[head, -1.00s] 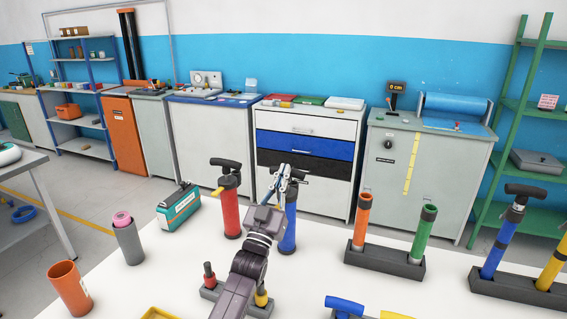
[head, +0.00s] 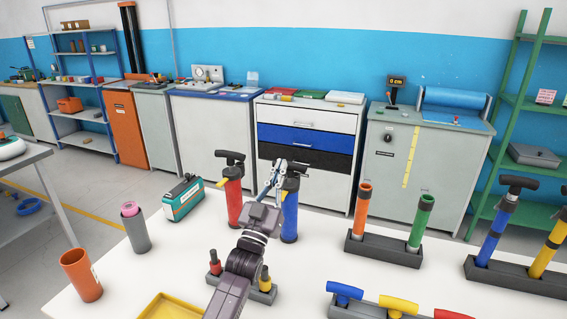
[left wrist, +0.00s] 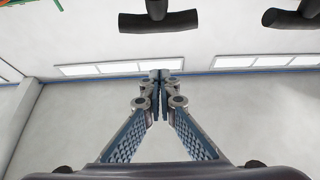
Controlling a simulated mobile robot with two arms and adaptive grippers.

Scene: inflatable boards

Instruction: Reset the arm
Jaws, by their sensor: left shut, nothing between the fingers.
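My left arm rises from the bottom of the head view. Its gripper (head: 275,180) points up over the white table, shut with nothing between the fingers. The fingertips also meet in the left wrist view (left wrist: 159,78). In the head view the gripper stands in front of a blue pump (head: 290,215) and hides part of it. A red pump (head: 234,200) with a black handle stands just left of it. Two dark handles show at the top of the left wrist view, apart from the fingers. My right gripper is not in view.
The white table (head: 190,245) holds a grey rack (head: 385,250) with orange and green tubes, and another rack (head: 515,278) with blue and yellow pumps. A teal box (head: 183,199), a grey cylinder (head: 137,232), an orange tube (head: 82,277) and a yellow tray (head: 170,307) are on the left.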

